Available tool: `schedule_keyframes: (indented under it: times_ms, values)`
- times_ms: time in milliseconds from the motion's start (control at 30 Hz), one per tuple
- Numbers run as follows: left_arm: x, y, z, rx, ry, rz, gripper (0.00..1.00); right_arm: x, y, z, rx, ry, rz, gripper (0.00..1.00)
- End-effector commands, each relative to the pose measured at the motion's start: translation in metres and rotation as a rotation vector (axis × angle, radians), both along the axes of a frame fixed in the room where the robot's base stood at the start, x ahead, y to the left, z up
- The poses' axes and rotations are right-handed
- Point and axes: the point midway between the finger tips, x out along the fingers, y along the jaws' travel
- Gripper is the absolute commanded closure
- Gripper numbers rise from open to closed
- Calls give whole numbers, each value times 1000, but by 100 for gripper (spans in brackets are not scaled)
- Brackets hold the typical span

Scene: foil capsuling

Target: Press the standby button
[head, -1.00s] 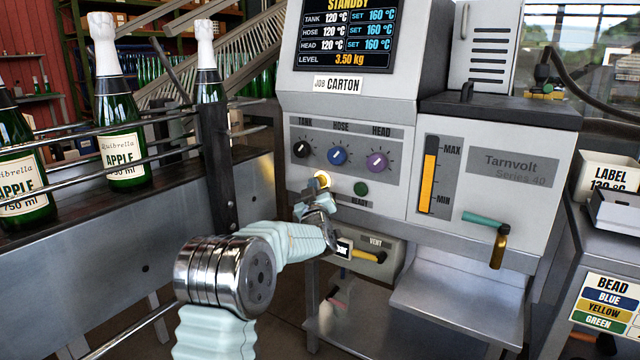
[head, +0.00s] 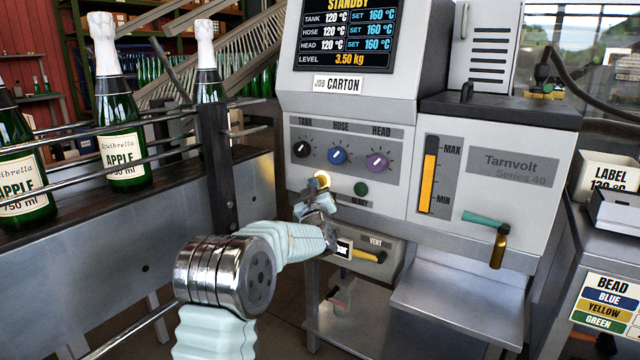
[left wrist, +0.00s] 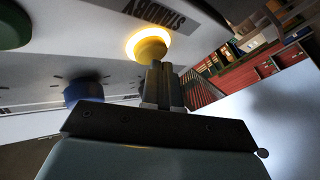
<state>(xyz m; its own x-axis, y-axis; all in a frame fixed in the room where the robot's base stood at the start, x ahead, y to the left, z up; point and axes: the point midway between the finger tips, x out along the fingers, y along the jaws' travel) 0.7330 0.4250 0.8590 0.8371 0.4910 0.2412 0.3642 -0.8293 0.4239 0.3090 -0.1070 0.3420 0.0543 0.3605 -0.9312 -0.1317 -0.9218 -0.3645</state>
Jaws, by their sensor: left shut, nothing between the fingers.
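The standby button (head: 321,180) glows yellow on the front panel of the grey machine, below the dials. In the left wrist view the lit button (left wrist: 150,45) has a bright ring and stands just beyond my fingertips, with a "STANDBY" label beside it. My left gripper (head: 318,197) is shut and empty, just below the button in the head view. In the left wrist view its closed fingers (left wrist: 160,75) overlap the button's lower edge; I cannot tell whether they touch it. The machine's screen (head: 347,30) reads STANDBY. My right gripper is not in view.
A green ready button (head: 361,189) sits right of the standby button. Tank, hose and head dials (head: 338,156) are above. A yellow-handled vent valve (head: 370,255) is below. A bottle rail (head: 80,160) with apple bottles (head: 122,130) runs along the left.

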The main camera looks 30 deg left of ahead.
Motion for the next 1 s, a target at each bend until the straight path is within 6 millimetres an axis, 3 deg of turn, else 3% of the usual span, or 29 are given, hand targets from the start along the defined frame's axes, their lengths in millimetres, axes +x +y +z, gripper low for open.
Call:
schedule_keyframes:
  times_ms: [1000]
  values:
    - [9, -1, 1, 0, -1, 0, 100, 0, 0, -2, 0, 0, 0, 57]
